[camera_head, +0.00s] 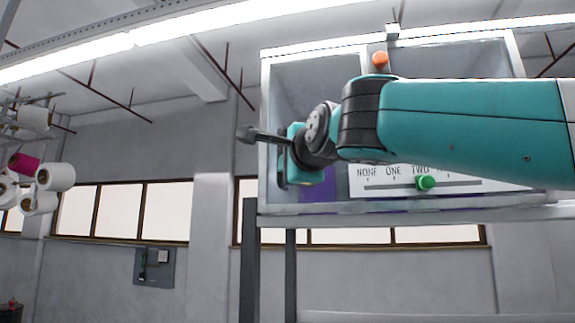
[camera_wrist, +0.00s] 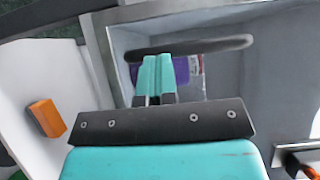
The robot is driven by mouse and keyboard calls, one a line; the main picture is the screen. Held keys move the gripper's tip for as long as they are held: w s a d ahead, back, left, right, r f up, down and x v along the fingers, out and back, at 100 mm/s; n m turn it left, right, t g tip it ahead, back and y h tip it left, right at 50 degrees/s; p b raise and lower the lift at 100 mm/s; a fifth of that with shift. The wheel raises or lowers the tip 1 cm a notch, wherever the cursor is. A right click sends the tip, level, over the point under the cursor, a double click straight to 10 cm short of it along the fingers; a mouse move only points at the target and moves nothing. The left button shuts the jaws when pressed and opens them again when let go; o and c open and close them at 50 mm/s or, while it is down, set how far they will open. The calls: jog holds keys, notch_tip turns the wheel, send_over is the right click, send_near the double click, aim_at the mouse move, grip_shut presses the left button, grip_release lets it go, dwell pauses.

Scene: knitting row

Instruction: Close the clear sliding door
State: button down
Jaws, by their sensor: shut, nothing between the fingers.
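The open-fronted grey cabinet (camera_head: 390,212) stands ahead; its wall also shows in the wrist view (camera_wrist: 225,25). A dark bar (camera_head: 264,136) like a handle sticks out at the cabinet's left edge; it also crosses the wrist view (camera_wrist: 215,45) just beyond my fingertips. The clear door's pane is hard to make out, so I cannot tell how far it is open. My gripper (camera_head: 298,150) is at the cabinet's left side, shut and empty. Its teal fingers (camera_wrist: 158,65) point at the bar; I cannot tell whether they touch it.
A green slider knob (camera_head: 425,183) sits on a label panel below my arm. Something purple (camera_wrist: 181,75) lies behind my fingers. Yarn cones (camera_head: 55,177) hang at far left. Space left of the cabinet looks free.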

jog(key=w+d+b+v, duration=0.1)
jog(key=d+b+v, duration=0.1)
jog(key=b+v, duration=0.8)
jog(key=s+d+f+n+g+h+p, duration=0.15)
jog(key=s+d+f+n+g, duration=0.35)
jog(key=f, duration=1)
jog(key=f+n+g+h+p, duration=0.15)
jog(key=f+n+g, duration=0.45)
jog(key=f, duration=1)
jog(key=s+d+f+n+g, duration=0.2)
jog(key=s+d+f+n, duration=0.1)
jog(key=s+f, duration=0.6)
jog(key=s+d+f+n+g, duration=0.3)
jog(key=s+f+n, duration=0.3)
jog(key=s+f, duration=0.3)
jog(key=shift+f+n+g, duration=0.25)
jog(key=shift+n+g, duration=0.05)
jog(key=shift+s+a, duration=0.1)
